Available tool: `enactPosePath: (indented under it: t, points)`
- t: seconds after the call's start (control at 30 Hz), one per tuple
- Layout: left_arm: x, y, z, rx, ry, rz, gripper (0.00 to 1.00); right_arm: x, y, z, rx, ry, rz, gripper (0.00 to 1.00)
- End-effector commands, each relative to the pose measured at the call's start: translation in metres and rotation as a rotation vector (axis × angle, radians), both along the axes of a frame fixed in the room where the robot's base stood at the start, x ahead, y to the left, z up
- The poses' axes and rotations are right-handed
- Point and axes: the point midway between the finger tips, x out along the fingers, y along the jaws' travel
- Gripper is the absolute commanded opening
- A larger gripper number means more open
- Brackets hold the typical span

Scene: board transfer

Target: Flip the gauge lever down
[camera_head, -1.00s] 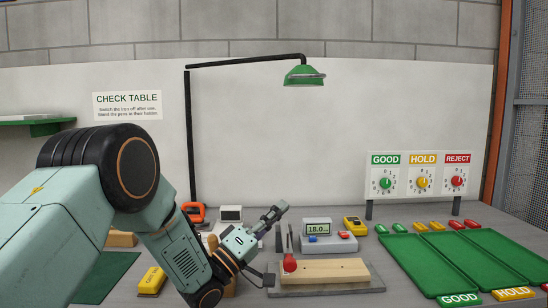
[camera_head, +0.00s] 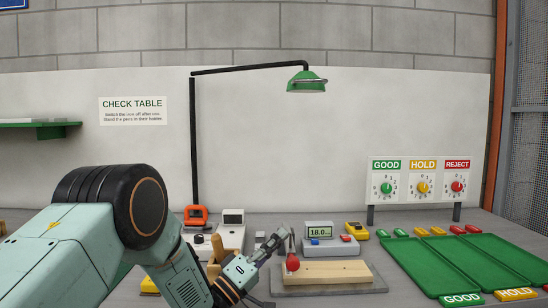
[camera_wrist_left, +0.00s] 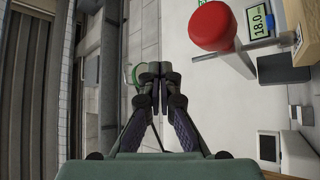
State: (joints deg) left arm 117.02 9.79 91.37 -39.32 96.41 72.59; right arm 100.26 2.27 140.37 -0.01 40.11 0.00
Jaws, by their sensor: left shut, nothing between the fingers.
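The gauge lever has a red knob (camera_head: 293,263) at the left end of a wooden board (camera_head: 325,271) on a grey base plate (camera_head: 330,288). A thin stem rises behind the knob. A digital readout box (camera_head: 319,230) showing 18.0 stands behind the board. My left gripper (camera_head: 283,233) is shut and empty, just above and slightly left of the knob. In the left wrist view the closed fingertips (camera_wrist_left: 153,75) are apart in the picture from the large red knob (camera_wrist_left: 212,27), which lies up and right of them. Whether they touch the lever is unclear. My right gripper is out of view.
A yellow meter (camera_head: 357,230) stands right of the readout. Green trays (camera_head: 450,262) fill the right of the table. A white device (camera_head: 231,230) and an orange item (camera_head: 195,216) stand behind my arm. A lamp (camera_head: 306,82) hangs well above.

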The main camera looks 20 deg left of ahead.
Motion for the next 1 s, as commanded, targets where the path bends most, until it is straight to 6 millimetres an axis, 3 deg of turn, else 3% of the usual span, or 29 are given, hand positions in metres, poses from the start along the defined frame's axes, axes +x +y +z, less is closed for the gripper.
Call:
enactPosePath:
  t: [0.43, 1.0]
  points:
    - [-0.007, 0.004, -0.004, 0.001, 0.001, 0.002, 0.0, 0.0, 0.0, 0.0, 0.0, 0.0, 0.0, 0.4]
    - [-0.082, 0.051, -0.051, 0.001, 0.001, 0.001, 0.0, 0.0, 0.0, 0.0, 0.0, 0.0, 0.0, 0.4]
